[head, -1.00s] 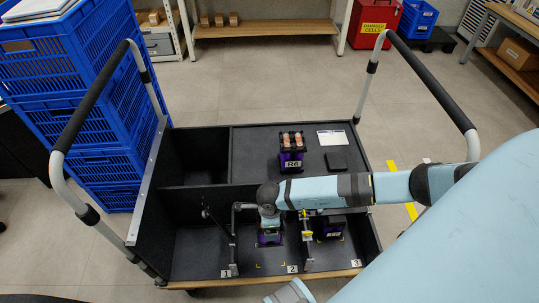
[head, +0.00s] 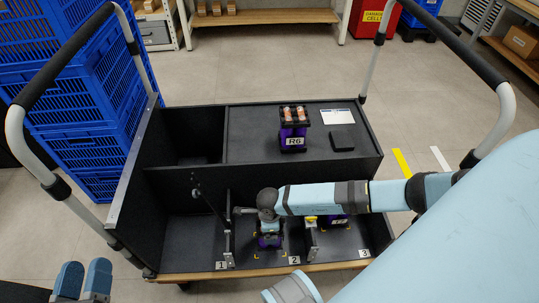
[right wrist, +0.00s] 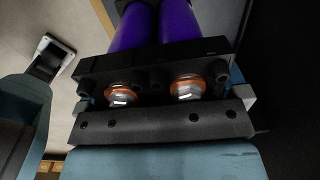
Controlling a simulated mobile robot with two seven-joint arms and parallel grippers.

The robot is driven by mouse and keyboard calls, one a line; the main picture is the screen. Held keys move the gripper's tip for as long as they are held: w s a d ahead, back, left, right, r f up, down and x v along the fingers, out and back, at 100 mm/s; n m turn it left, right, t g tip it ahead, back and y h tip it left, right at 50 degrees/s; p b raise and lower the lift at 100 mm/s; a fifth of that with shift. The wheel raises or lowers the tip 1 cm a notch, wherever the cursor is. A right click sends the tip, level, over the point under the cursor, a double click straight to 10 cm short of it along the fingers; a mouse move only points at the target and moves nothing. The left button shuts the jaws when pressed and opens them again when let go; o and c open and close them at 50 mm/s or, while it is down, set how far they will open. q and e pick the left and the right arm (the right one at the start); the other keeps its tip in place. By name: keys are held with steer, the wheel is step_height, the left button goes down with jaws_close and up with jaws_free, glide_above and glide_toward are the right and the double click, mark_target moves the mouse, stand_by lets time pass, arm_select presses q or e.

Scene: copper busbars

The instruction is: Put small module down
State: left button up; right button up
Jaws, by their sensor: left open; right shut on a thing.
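My right gripper (head: 268,226) is shut on the small module (head: 268,241), a purple block with a black top. It holds the module upright in the middle bay of the cart, within or just above the yellow corner marks by label 2. I cannot tell if its base touches the floor. In the right wrist view the module (right wrist: 155,72) shows two purple cells and a black top bar with two copper-ringed bolts, against the gripper. My left gripper (head: 83,282) is open and empty at the lower left, outside the cart.
Upright dividers with brackets (head: 228,240) flank the middle bay. Another purple module (head: 340,220) stands in the bay by label 3, partly behind my right arm. Module R6 (head: 294,135), a black pad (head: 342,140) and a white card (head: 338,116) rest on the raised deck.

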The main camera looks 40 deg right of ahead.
arm_select(q)
steer(key=shift+d+f+g+b, duration=0.1)
steer(key=shift+f+g+b, duration=0.6)
steer(key=shift+f, duration=0.6)
steer(key=shift+d+f+g+b, duration=0.1)
steer(key=shift+f+g+b, duration=0.3)
steer(key=shift+f+b, duration=0.7)
arm_select(e)
steer(key=shift+w+f, duration=0.1)
steer(key=shift+f, duration=1.8)
arm_select(q)
steer(key=shift+f+m, duration=0.3)
arm_select(e)
steer(key=shift+f, duration=0.15)
steer(key=o, duration=1.5)
arm_select(q)
steer(key=shift+r, duration=0.1)
